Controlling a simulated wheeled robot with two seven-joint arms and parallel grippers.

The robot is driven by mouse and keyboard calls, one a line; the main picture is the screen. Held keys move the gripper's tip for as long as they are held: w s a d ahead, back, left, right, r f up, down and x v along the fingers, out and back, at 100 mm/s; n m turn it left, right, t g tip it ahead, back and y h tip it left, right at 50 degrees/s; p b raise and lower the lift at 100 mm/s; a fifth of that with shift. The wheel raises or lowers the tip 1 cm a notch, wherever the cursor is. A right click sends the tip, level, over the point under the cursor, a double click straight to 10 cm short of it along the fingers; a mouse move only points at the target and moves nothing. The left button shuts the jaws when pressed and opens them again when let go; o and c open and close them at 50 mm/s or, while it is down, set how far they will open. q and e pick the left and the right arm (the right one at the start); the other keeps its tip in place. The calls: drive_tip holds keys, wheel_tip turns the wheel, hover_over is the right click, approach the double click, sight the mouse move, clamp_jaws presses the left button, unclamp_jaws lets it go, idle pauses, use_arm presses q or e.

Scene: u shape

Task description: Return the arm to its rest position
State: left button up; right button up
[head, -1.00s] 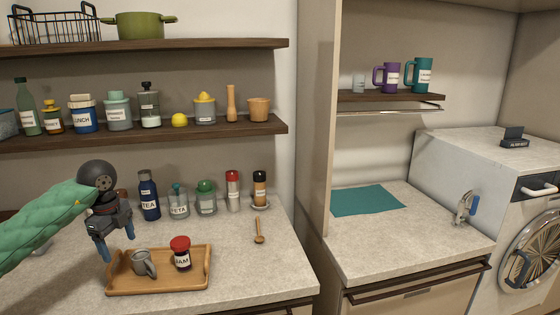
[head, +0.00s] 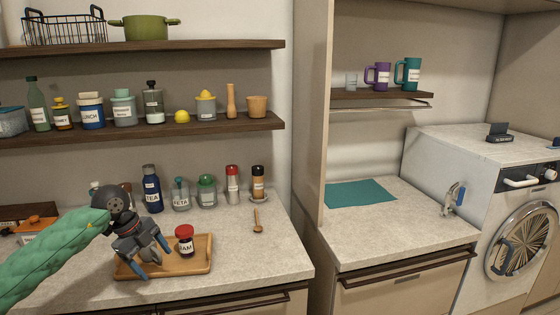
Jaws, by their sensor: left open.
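My left gripper (head: 153,258) is open over the left part of the wooden tray (head: 195,268), its blue-tipped fingers apart. My green-sleeved left arm comes in from the left. The gripper covers the spot of the grey mug, so I cannot tell clearly how the mug sits or whether the fingers touch it. A red-lidded jam jar (head: 185,241) stands upright on the tray, just right of the gripper. My right gripper is not in view.
An orange container (head: 36,228) is at the left. The counter right of the tray is mostly clear. Two loaded shelves hang above.

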use_arm(q)
drive_tip(key=s+d+f+n+t+h, duration=0.15)
drive_tip(key=d+t+h, duration=0.25)
drive_tip(key=d+h, duration=0.5)
drive_tip(key=d+f+t+h, duration=0.25)
drive_tip(key=d+h, duration=0.25)
drive_tip(key=d, duration=0.9)
drive_tip(key=s+a+f+n+t+y, duration=0.2)
drive_tip(key=s+a+f+n+y, duration=0.1)
drive_tip(key=f+n+y, duration=0.4)
drive_tip(key=s+a+f+n+t+y, duration=0.25)
drive_tip(key=f+n+y, duration=0.3)
drive_tip(key=f, duration=0.45)
drive_tip(key=s+a+f+n+t+y, duration=0.2)
drive_tip(key=s+a+f+n+y, duration=0.15)
drive_tip(key=f+n+y, duration=0.35)
drive_tip(key=s+d+f+g+h, duration=0.1)
drive_tip(key=s+f+g, duration=0.5)
drive_tip(key=s, duration=0.8)
drive_tip(key=s+d+f+g+h, duration=0.1)
drive_tip(key=s+d+f+g, duration=0.2)
drive_tip(key=s+f, duration=0.9)
drive_tip(key=s+g, duration=0.2)
drive_tip(key=g, duration=0.1)
drive_tip(key=shift+s+d+f+g, duration=0.2)
drive_tip(key=shift+s+f+g, duration=0.1)
drive_tip(key=shift+s+f, duration=0.1)
drive_tip(key=shift+h, duration=0.25)
